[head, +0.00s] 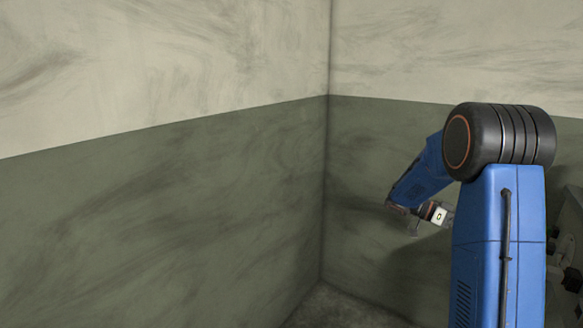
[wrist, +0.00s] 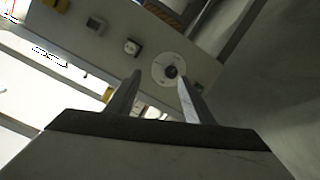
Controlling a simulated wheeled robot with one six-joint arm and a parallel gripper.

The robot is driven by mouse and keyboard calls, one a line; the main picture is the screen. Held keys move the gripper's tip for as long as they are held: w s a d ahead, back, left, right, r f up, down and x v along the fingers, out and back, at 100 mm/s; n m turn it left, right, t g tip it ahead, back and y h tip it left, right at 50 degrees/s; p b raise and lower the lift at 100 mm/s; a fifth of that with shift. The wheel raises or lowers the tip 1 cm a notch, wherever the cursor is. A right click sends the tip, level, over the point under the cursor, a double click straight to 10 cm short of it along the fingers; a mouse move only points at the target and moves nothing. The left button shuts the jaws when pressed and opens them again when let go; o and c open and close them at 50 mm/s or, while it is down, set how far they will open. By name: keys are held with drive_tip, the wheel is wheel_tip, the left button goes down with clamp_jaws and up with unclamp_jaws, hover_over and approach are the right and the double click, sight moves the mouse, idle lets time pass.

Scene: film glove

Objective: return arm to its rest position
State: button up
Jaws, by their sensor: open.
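My gripper (wrist: 160,90) shows in the wrist view with its two fingers apart and nothing between them. Beyond the fingertips is a grey panel, seen tilted. In the head view my blue arm rises at the right and bends at a black joint. Its far end drops behind the upright link, near the walls' corner, and the fingers there are too small and partly hidden to make out.
The wrist view shows a panel (wrist: 205,68) with a round pale disc and dark knob (wrist: 170,71) and a small dark box (wrist: 132,47). In the head view, two-tone walls (head: 200,190) meet in a corner. Dim fittings (head: 568,265) stand at the right edge.

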drive_tip(key=s+a+n+t+y, duration=0.4)
drive_tip(key=s+a+n, duration=0.3)
drive_tip(key=a, duration=0.4)
drive_tip(key=s+a+f+n+t+y, duration=0.1)
drive_tip(key=s+a+n+t+y, duration=0.3)
drive_tip(key=s+a, duration=0.5)
drive_tip(key=s+a+n+t+y, duration=0.4)
drive_tip(key=s+a+n+t, duration=0.3)
drive_tip(key=a+n, duration=0.3)
drive_tip(key=shift+s+a+f, duration=0.4)
drive_tip(key=shift+s+a, duration=0.1)
drive_tip(key=shift+a, duration=0.8)
drive_tip(key=shift+c, duration=0.3)
